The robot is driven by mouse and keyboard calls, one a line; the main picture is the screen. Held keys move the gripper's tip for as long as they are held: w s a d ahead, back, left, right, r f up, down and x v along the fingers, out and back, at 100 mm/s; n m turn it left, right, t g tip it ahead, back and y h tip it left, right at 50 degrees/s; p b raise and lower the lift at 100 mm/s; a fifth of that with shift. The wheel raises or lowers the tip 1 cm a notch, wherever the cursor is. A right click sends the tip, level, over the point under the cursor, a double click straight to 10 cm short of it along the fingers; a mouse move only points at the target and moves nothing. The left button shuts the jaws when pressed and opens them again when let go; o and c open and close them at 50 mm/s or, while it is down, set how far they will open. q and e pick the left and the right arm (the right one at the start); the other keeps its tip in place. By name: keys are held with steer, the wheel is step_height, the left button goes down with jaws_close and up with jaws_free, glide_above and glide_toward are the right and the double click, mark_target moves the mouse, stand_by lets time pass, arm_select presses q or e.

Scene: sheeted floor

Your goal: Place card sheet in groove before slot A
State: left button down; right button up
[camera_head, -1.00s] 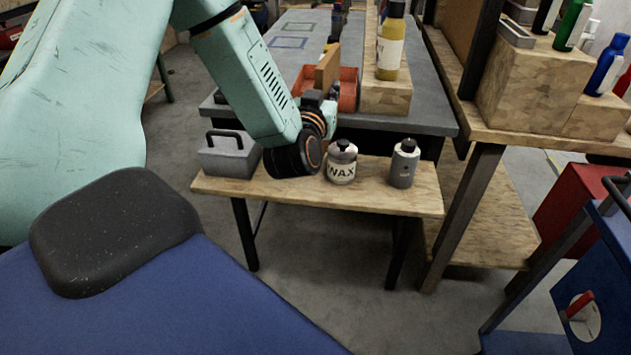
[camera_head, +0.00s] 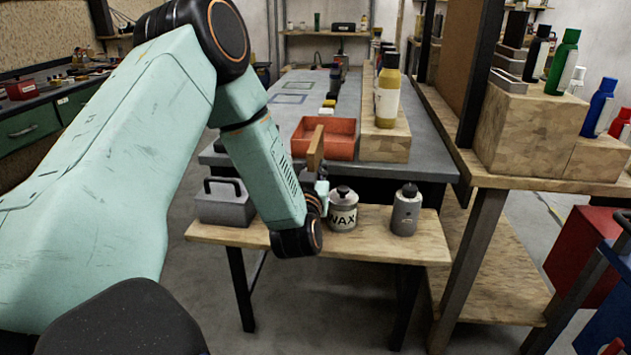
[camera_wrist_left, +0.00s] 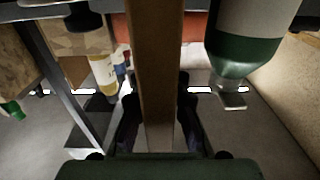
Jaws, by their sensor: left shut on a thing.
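A brown card sheet (camera_head: 316,148) stands upright in my left gripper (camera_head: 319,185), in front of the orange tray in the head view. In the left wrist view the sheet (camera_wrist_left: 155,75) runs up the middle, edge-on, between the dark fingers of my left gripper (camera_wrist_left: 158,130). The gripper is shut on its lower end. The forearm hides part of the gripper in the head view. I cannot make out a groove or a slot labelled A. My right gripper is not in view.
An orange tray (camera_head: 342,150) sits on the grey table (camera_head: 415,150). A wooden block (camera_head: 386,145) with bottles stands to its right. On the low bench (camera_head: 380,248) are a grey toolbox (camera_head: 225,208), a WAX jar (camera_head: 342,216) and a grey bottle (camera_head: 405,214).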

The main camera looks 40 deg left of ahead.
arm_select(q)
steer(key=shift+w+d+f, duration=0.1)
steer(key=shift+w+f, duration=0.1)
steer(key=shift+f, duration=0.8)
steer(key=shift+s, duration=0.15)
steer(key=shift+f+b, duration=0.1)
steer(key=shift+b, duration=0.2)
steer(key=c, duration=1.4)
jaws_free()
steer(key=shift+f, duration=0.15)
steer(key=shift+o, duration=0.3)
